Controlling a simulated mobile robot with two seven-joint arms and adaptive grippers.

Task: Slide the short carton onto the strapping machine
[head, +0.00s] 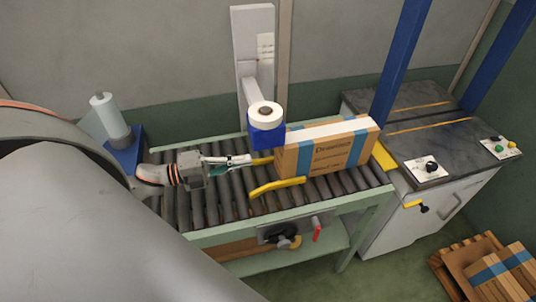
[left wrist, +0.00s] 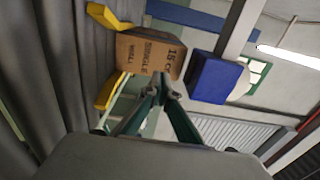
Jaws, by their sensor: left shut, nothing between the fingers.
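The short carton (head: 326,152), brown with blue bands and a white top, stands upright on the roller conveyor (head: 235,205), by the yellow guides (head: 278,187). Its printed end face shows in the left wrist view (left wrist: 145,58). My left gripper (head: 247,160) is shut and empty, low over the rollers just left of that end face, with its fingers pointing at it. The fingertips also show in the left wrist view (left wrist: 160,84); I cannot tell whether they touch the carton. The strapping machine (head: 410,128) stands at the conveyor's right end. My right gripper is not in view.
A blue tape head (head: 267,137) with a white roll hangs from a white column (head: 254,60) beside the carton. Blue posts (head: 402,62) rise from the machine. Cartons on a pallet (head: 500,275) lie at lower right. A blue stand with a white roll (head: 108,112) is at left.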

